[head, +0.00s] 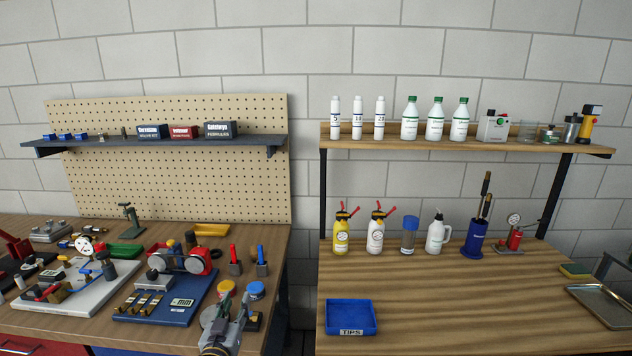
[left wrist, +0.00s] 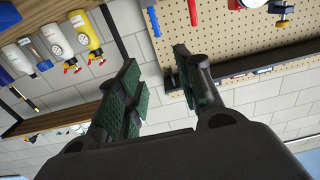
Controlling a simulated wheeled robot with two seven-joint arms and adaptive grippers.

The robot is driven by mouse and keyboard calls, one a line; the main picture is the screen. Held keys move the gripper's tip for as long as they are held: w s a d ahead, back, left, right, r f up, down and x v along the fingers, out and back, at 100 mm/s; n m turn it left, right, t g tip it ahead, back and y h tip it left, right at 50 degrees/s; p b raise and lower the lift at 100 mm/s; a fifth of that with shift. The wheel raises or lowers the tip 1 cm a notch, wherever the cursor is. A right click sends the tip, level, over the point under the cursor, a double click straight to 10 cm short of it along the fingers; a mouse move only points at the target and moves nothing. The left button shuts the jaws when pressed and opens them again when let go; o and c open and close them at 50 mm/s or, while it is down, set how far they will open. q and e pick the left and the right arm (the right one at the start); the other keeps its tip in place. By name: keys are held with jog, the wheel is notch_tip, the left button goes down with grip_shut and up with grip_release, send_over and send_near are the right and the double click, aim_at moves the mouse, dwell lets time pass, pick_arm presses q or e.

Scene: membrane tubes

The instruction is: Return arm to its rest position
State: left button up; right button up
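My left gripper (head: 226,312) shows at the bottom of the head view, in front of the right end of the left workbench. In the left wrist view its two fingers (left wrist: 157,58) stand apart with nothing between them. My right gripper is in neither view.
The left bench holds a blue tool board (head: 175,312), blue and yellow round-topped items (head: 255,291) and small tools close to the gripper. A gap separates it from the right bench (head: 450,325), which bears a blue tips tray (head: 350,303) and several bottles.

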pick_arm(q)
jog(key=s+a+f+n+g+y, duration=0.1)
jog(key=s+a+f+g+y, duration=0.25)
jog(key=s+f+g, duration=0.75)
jog(key=s+d+f+m+g+h, duration=0.1)
jog(key=s+d+g+h, duration=0.1)
jog(key=s, duration=0.7)
jog(key=s+d+f+m+g+h, duration=0.1)
jog(key=s+m, duration=0.1)
jog(key=s, duration=0.7)
jog(key=s+f+g, duration=0.2)
jog(key=s+f, duration=0.1)
jog(key=f, duration=3.1)
jog(key=s+a+f, duration=0.2)
jog(key=s+f, duration=0.7)
jog(key=s, duration=0.1)
jog(key=s+a+f, duration=0.2)
jog(key=s+f, duration=0.7)
jog(key=s, duration=0.2)
jog(key=shift+s+a+f+g, duration=0.25)
jog(key=shift+s+f+g, duration=0.05)
jog(key=shift+f+g, duration=0.1)
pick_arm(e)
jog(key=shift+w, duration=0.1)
